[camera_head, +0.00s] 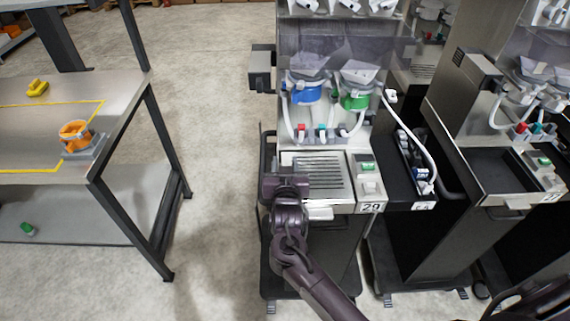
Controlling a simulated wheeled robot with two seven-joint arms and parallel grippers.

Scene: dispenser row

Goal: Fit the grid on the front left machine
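The front left machine (299,130) carries a label reading 29 on its front edge. A grey slotted grid (324,176) lies at the machine's tray opening, in front of the blue and green dispensing heads. I cannot tell whether the grid is flush in its seat or slightly raised. My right gripper (284,183) is at the grid's left front end, seen from behind. The gripper body hides its fingertips and that corner of the grid, so I cannot tell whether it grips the grid. My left gripper is not in view.
A control block (367,177) with a green display is right of the grid. Another machine (490,165) at the right has a dark, uncovered tray opening. A metal table (120,95) at the left holds an orange part (75,134) and a yellow part (38,88). Floor is clear between.

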